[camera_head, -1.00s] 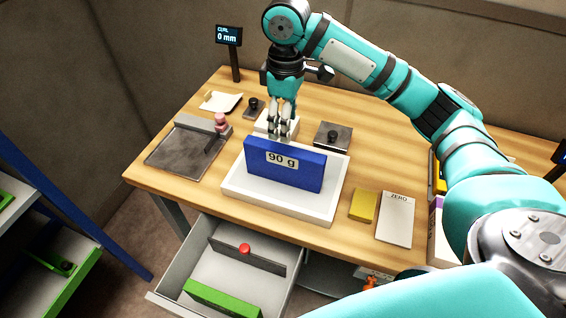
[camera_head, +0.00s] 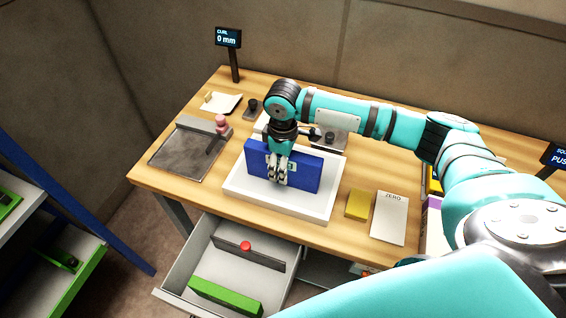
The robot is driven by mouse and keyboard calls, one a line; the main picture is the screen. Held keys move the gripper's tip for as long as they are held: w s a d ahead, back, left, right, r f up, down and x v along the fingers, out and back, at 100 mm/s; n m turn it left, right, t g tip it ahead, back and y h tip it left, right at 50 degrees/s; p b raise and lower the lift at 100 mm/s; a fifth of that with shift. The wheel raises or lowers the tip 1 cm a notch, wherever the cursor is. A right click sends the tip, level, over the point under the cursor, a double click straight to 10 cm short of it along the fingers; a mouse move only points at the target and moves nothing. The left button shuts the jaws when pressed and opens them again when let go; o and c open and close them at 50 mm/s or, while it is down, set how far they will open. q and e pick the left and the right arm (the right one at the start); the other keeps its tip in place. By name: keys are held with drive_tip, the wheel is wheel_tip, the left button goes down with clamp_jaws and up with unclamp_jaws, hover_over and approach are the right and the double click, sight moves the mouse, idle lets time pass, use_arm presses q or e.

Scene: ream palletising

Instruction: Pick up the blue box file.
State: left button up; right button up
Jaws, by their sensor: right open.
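The blue box file (camera_head: 305,174) stands upright in a white tray (camera_head: 322,207) on the wooden table. My right gripper (camera_head: 278,182) is in front of the box file's middle in the head view and covers most of its white label. The jaws are open, and I cannot tell whether the fingers touch the box file or straddle its top edge. My left gripper is not in view.
An open drawer (camera_head: 195,250) with a green item (camera_head: 225,296) juts out below the table. A grey plate (camera_head: 180,155) lies left of the tray. A yellow pad (camera_head: 358,204) and a white ZERO sheet (camera_head: 389,220) lie to its right.

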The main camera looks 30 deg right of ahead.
clamp_jaws()
idle(0.4)
